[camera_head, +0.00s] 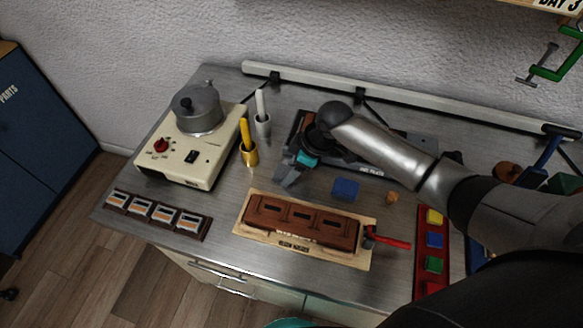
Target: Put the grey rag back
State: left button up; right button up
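My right arm comes in from the right and bends down at the back middle of the bench. My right gripper (288,174) points down and left, low over the bench, beside the dark labelled stand (371,170). The wrist and forearm cover much of that stand. I cannot tell whether the fingers are apart or hold anything. I cannot make out a grey rag for certain; it may be hidden behind my arm or gripper. My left gripper is not in view.
A cream hot plate (174,167) carries a grey pot (199,112). Yellow (249,151) and white (262,124) handled tools stand upright nearby.

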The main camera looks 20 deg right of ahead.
jog(key=o, duration=0.3)
jog(key=shift+o, duration=0.2)
jog(key=shift+d+r, duration=0.1)
jog(key=shift+r, duration=0.45)
jog(key=p+v, duration=0.2)
jog(key=v, duration=0.9)
jog(key=shift+s+r, duration=0.1)
jog(key=shift+s, duration=0.05)
